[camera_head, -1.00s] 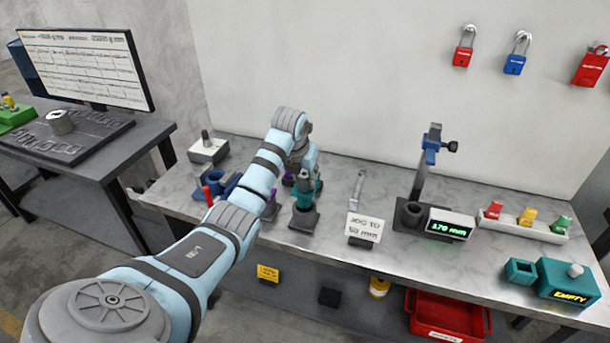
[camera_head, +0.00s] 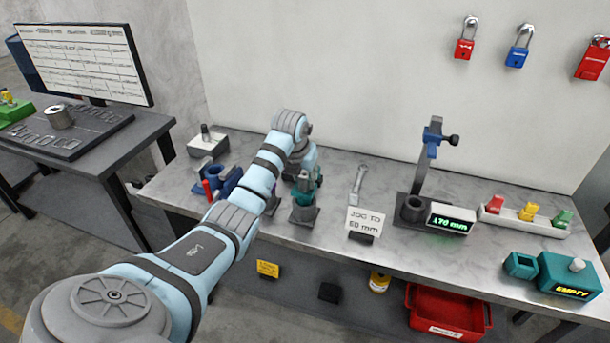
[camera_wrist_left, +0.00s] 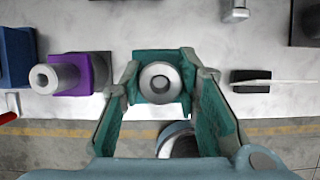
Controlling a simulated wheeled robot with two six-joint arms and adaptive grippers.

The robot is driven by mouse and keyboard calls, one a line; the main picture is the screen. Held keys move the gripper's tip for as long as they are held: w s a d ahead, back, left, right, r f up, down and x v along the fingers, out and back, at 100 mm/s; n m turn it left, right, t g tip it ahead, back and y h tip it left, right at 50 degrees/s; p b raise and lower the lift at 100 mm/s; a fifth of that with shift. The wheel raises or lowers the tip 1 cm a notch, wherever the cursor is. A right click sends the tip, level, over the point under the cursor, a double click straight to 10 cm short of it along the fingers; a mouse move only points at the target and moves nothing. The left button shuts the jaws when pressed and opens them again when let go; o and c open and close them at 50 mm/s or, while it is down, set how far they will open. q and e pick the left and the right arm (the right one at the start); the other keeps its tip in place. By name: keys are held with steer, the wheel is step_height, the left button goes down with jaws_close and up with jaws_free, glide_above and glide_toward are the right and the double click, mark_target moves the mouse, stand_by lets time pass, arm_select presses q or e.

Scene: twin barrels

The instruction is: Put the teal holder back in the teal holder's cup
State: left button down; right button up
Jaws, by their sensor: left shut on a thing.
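The teal holder (camera_wrist_left: 160,76) is a teal block with a grey, hollow-ended cylinder, between the fingers of my left gripper (camera_wrist_left: 160,92) in the left wrist view. In the head view my left gripper (camera_head: 306,186) is shut on it, directly over a dark square-based cup (camera_head: 303,214) on the bench. The fingers and wrist hide part of the holder and cup, so I cannot tell how deep the holder sits. My right gripper is not in view.
A purple holder (camera_wrist_left: 88,74) and a blue one (camera_wrist_left: 16,58) stand to the left. A sign (camera_head: 364,221) stands close on the right, with a gauge stand (camera_head: 420,190) beyond. A teal EMPTY box (camera_head: 567,276) is at the far right.

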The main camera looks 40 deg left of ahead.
arm_select(q)
steer(key=shift+f+b, duration=1.7)
steer(key=shift+f, duration=0.1)
steer(key=c, duration=1.1)
jaws_free()
steer(key=shift+r, duration=0.1)
steer(key=shift+s, duration=0.1)
steer(key=v, duration=0.7)
steer(key=shift+s+d+r, duration=0.1)
steer(key=shift+d+r, duration=0.05)
steer(key=shift+r, duration=0.15)
